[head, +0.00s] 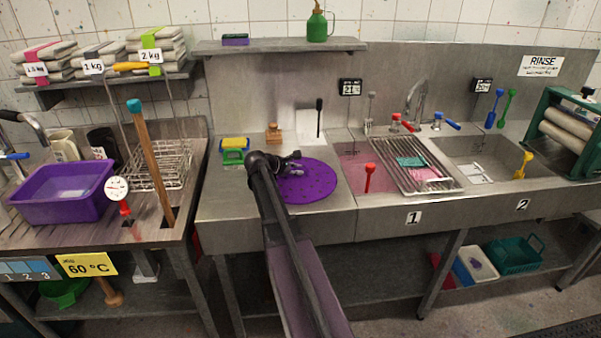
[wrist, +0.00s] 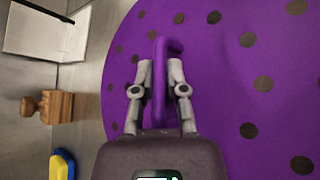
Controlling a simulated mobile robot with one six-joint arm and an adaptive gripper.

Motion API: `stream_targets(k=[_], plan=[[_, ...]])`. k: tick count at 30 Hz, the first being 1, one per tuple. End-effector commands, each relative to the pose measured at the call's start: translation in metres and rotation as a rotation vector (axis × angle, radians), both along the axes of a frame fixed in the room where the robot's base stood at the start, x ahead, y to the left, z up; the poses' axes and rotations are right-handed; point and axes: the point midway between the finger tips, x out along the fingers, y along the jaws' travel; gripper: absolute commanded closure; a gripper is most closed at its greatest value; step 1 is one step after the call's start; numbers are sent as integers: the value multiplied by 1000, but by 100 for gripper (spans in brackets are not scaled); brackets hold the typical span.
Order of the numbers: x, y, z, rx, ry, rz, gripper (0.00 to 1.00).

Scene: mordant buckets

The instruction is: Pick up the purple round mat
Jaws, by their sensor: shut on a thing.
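The purple round mat (head: 316,185) has dark round spots and lies flat on or just above the steel counter, left of the sinks; I cannot tell whether it touches the counter. It also fills the right of the wrist view (wrist: 225,75). A purple hooked handle (wrist: 158,85) stands up from it near its edge. My gripper (head: 292,160) is over the left part of the mat. In the wrist view my gripper (wrist: 159,68) has its two grey fingers shut on this handle. My gripper and arm hide the mat's left edge in the head view.
Left of the mat are a yellow, green and blue item (head: 234,146) and a wooden block (head: 273,133). A white board (head: 308,124) leans behind it. A pink-stained sink with a red tool (head: 370,178) and drain rack (head: 420,168) lie right. A shelf (head: 280,47) hangs above.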

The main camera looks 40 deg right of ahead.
Motion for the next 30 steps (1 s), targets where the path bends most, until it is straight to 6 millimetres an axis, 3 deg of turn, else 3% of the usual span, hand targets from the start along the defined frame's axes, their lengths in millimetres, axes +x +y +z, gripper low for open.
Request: stream_targets(k=[8, 19, 21, 30], plan=[[-3, 1, 9, 3, 3, -3, 100], [-2, 0, 41, 2, 1, -2, 100], [-25, -2, 37, 1, 2, -5, 100], [-94, -14, 44, 1, 1, -4, 100]])
